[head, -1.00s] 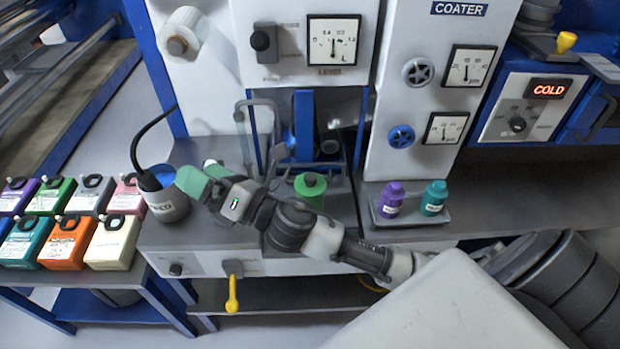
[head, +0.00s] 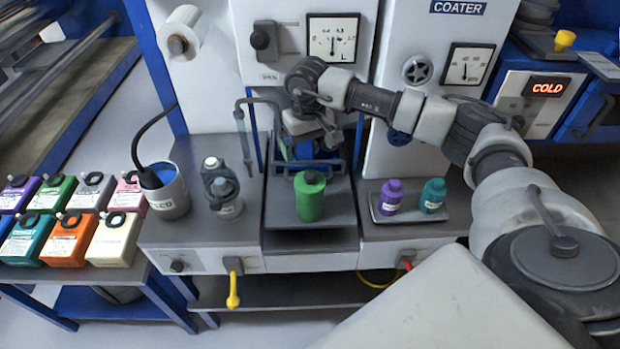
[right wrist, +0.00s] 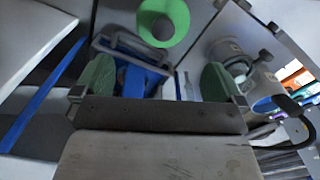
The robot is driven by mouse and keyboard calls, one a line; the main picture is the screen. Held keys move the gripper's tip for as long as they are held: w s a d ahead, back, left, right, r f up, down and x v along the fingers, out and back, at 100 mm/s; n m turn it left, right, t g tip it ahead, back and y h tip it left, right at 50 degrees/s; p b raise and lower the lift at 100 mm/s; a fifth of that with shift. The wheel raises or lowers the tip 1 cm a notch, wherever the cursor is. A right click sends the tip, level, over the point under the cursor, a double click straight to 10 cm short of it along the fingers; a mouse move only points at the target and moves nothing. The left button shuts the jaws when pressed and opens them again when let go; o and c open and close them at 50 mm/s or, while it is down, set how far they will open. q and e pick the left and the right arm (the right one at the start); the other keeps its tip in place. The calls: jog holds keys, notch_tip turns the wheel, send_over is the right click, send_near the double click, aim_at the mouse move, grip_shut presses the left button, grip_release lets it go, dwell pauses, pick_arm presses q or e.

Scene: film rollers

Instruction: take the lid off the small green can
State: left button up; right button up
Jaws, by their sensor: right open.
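The small green can (head: 310,204) stands upright on the dark plate in the middle of the bench. Its green lid with a dark round knob (head: 310,178) is on top. In the right wrist view the can's green lid (right wrist: 178,14) shows from above, near the top edge. My right gripper (head: 312,143) is behind and above the can, in front of the machine, and is apart from it. The right wrist view shows its two green finger pads (right wrist: 157,82) spread wide with nothing held between them. My left gripper is out of view.
A blue frame (head: 338,167) stands behind the can.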

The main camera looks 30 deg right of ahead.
aim_at(310, 173)
notch_tip(310, 173, down, 4)
jog(key=shift+r+p, duration=0.25)
jog(key=shift+p, duration=0.15)
jog(key=f+p, duration=0.2)
jog(key=f, duration=0.1)
jog(key=f+p, duration=0.1)
jog(key=shift+s+a+f, duration=0.2)
jog(key=shift+s+f, duration=0.15)
jog(key=shift+s, duration=0.05)
jog(key=shift+f, duration=0.4)
jog(key=shift+c, duration=0.5)
jog(key=c, duration=0.6)
jog(key=shift+r, duration=0.1)
